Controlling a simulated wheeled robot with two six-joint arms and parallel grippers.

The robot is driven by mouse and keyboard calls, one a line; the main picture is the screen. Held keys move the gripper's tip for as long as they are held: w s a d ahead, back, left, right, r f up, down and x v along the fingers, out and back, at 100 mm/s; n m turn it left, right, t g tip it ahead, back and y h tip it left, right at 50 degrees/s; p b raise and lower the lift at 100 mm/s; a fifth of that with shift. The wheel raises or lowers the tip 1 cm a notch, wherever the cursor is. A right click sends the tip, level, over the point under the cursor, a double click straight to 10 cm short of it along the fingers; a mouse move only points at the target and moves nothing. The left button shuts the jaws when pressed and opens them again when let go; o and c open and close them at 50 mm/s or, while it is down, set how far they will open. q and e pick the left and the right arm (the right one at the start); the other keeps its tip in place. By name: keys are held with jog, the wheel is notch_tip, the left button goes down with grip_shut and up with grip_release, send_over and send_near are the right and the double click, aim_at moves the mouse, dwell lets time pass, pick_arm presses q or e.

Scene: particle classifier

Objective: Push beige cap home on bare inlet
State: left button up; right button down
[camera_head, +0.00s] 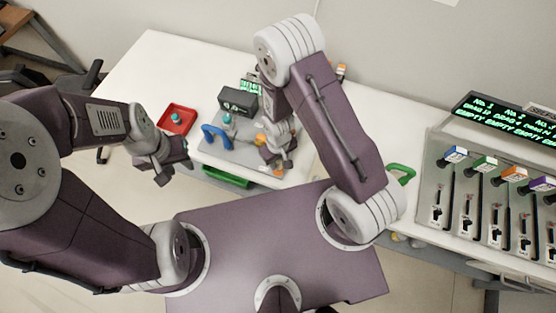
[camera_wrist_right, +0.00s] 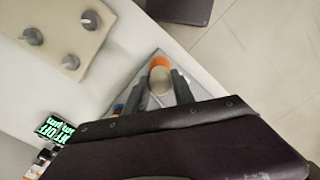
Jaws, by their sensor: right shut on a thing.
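My right gripper (camera_wrist_right: 160,88) is shut on the beige cap (camera_wrist_right: 160,80); in the right wrist view the cap shows between the two dark fingers. An orange part (camera_wrist_right: 160,61) lies right beside the cap; I cannot tell whether they touch. In the head view my right gripper (camera_head: 276,160) is low over the right part of the grey plate (camera_head: 217,151), next to orange parts (camera_head: 262,138). The bare inlet is not clearly visible, and the gripper hides part of that area. My left gripper (camera_head: 165,172) hangs near the table's front edge; its fingers are too unclear to read.
A red tray (camera_head: 187,128) with a teal piece stands left of the plate. A blue arch (camera_head: 216,136) and a black box (camera_head: 238,100) are near my right gripper. A green bin (camera_head: 226,177) sits at the front edge. A rack with several coloured-top slots (camera_head: 482,163) stands far right.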

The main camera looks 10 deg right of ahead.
aim_at(278, 165)
jog(key=shift+f+b, duration=1.35)
jog(key=shift+f, duration=0.4)
jog(key=c, duration=1)
grip_release()
notch_tip(278, 165, up, 9)
jog(key=shift+r, duration=0.1)
jog(key=shift+d, duration=0.1)
